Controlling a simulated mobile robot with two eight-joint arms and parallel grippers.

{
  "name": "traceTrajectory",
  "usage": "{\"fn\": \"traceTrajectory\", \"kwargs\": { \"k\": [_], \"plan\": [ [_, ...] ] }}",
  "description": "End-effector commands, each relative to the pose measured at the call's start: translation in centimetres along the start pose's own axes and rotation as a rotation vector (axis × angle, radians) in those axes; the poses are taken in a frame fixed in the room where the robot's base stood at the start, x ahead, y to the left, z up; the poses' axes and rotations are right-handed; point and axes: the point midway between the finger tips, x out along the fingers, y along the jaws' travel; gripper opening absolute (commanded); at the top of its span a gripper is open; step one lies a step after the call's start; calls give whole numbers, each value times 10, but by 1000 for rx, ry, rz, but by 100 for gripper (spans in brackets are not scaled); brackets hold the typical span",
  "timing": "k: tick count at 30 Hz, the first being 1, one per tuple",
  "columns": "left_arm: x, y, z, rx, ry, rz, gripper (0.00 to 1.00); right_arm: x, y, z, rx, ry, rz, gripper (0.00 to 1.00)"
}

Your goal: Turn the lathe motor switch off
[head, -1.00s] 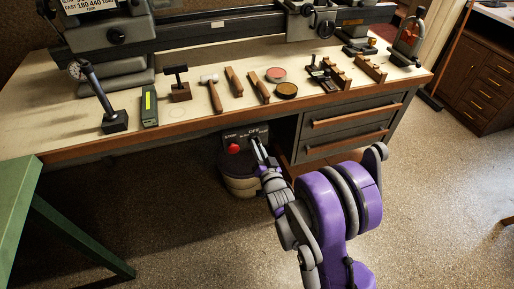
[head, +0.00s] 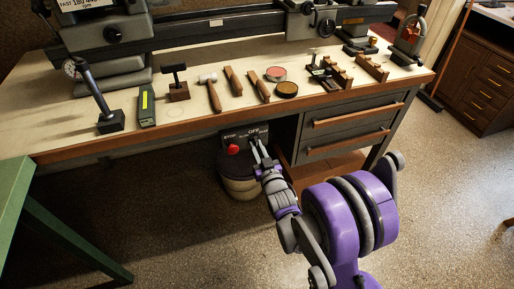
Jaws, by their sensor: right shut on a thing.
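The lathe motor switch box (head: 236,138) is a dark panel under the front edge of the bench. It carries a red stop button (head: 233,149) on its left and the lettering "STOP" and "OFF" along the top. My right gripper (head: 256,146) is at the right part of the panel, below the "OFF" lettering, shut on the switch lever. The fingers hide most of the lever, so its exact setting cannot be read. My left gripper is not in view.
The bench top (head: 190,128) bears hammers, tins and wooden blocks above the switch. A rounded container (head: 240,188) stands on the floor under the panel. Drawers (head: 347,128) are to the right. A green table (head: 12,205) is at the left. The floor at the right is clear.

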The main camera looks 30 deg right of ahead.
Motion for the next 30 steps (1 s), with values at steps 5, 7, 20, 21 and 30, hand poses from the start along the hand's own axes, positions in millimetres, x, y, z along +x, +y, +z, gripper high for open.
{"fn": "traceTrajectory", "kwargs": {
  "k": [5,7,20,21,30],
  "plan": [
    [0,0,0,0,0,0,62,0,0,0,-1,-1,0,0],
    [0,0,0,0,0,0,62,0,0,0,-1,-1,0,0],
    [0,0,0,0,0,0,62,0,0,0,0,0,0,48],
    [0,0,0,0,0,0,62,0,0,0,0,0,0,48],
    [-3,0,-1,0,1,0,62,-30,0,-1,0,0,0,48]
  ]
}}
